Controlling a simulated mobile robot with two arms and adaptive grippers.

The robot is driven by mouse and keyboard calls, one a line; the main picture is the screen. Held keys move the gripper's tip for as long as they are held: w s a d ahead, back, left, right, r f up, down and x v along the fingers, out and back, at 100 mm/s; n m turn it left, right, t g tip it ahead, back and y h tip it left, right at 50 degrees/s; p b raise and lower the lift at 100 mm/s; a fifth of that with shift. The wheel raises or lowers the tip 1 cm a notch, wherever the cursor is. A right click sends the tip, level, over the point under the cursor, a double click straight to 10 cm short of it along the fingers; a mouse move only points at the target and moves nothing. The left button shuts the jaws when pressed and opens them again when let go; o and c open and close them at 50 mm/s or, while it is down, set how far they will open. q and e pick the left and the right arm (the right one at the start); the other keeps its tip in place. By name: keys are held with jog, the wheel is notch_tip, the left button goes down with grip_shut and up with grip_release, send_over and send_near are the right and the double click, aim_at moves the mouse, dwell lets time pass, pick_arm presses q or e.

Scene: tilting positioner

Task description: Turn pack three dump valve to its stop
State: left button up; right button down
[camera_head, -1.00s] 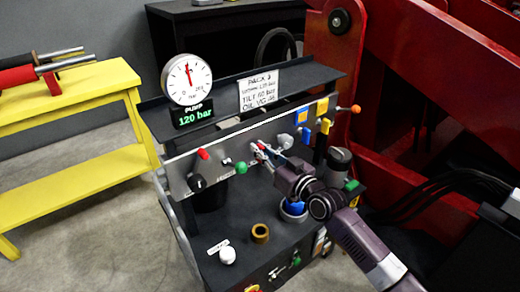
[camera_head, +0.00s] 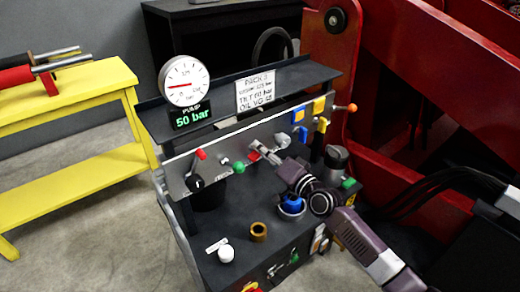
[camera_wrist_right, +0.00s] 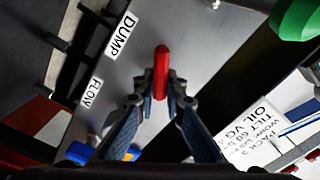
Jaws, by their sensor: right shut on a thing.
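The dump valve's red handle (camera_wrist_right: 161,68) stands up in the right wrist view, beside a label reading DUMP (camera_wrist_right: 122,36). My right gripper (camera_wrist_right: 160,97) is shut on this handle, one fingertip on each side. In the head view my right gripper (camera_head: 260,150) is at the middle of the console's front panel and largely hides the handle there. The round pump gauge (camera_head: 184,84) above the panel has its needle pointing left, and its display (camera_head: 191,115) reads 50 bar. My left gripper is not in view.
A brass ring (camera_head: 258,231) and white knob (camera_head: 226,254) are on the shelf below. A sign (camera_head: 257,92) stands behind.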

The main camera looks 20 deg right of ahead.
jog(key=shift+f+m, duration=0.15)
jog(key=shift+m, duration=0.75)
jog(key=shift+d+f+m, duration=0.1)
jog(key=shift+f+m, duration=0.05)
jog(key=shift+m, duration=1.65)
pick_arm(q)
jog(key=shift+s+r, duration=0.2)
pick_arm(e)
jog(key=shift+f+m, duration=0.15)
jog(key=shift+m, duration=0.35)
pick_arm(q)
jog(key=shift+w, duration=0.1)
